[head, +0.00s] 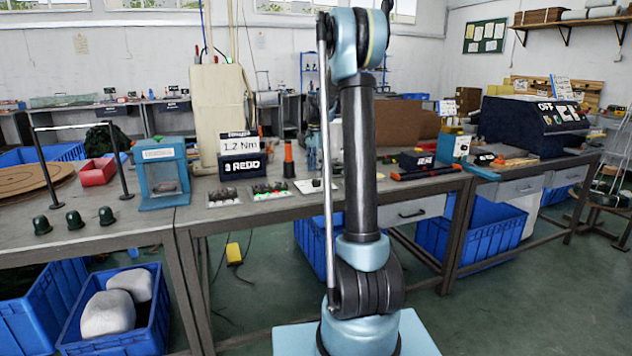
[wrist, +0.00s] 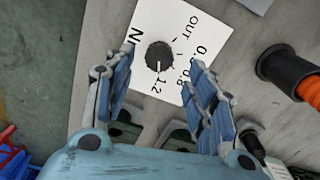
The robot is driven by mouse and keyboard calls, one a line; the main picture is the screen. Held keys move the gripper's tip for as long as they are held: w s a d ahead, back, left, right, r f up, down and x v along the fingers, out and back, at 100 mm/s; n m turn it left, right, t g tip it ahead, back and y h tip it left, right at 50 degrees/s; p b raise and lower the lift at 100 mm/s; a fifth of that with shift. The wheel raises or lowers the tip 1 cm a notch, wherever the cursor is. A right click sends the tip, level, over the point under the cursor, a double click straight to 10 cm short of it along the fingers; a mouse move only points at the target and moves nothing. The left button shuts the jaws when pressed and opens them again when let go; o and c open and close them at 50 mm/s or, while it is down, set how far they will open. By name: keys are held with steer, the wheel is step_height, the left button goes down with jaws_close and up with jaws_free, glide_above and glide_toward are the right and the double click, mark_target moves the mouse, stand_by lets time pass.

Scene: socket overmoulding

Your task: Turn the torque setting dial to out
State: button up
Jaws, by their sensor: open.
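The torque dial (wrist: 158,54) is a dark round knob on a white plate (wrist: 205,25) in the wrist view. Its white pointer line faces the 1.2 mark; an "OUT" mark and smaller values lie around its upper right. My gripper (wrist: 159,68) is open, with one blue-padded finger to the left of the dial and one to the right. The fingers look apart from the dial; their height above the plate is unclear. In the head view the white dial plate (head: 328,186) lies on the bench, partly hidden by my arm. A sign (head: 240,146) there reads 1.2 Nm.
An orange and black tool (wrist: 290,72) stands right of the plate; it also shows in the head view (head: 289,160). Trays of small coloured parts (head: 268,190) lie left of the plate.

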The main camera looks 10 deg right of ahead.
mark_target(316, 180)
steer(key=shift+f, duration=2.45)
steer(key=shift+c, duration=0.6)
steer(key=c, duration=1)
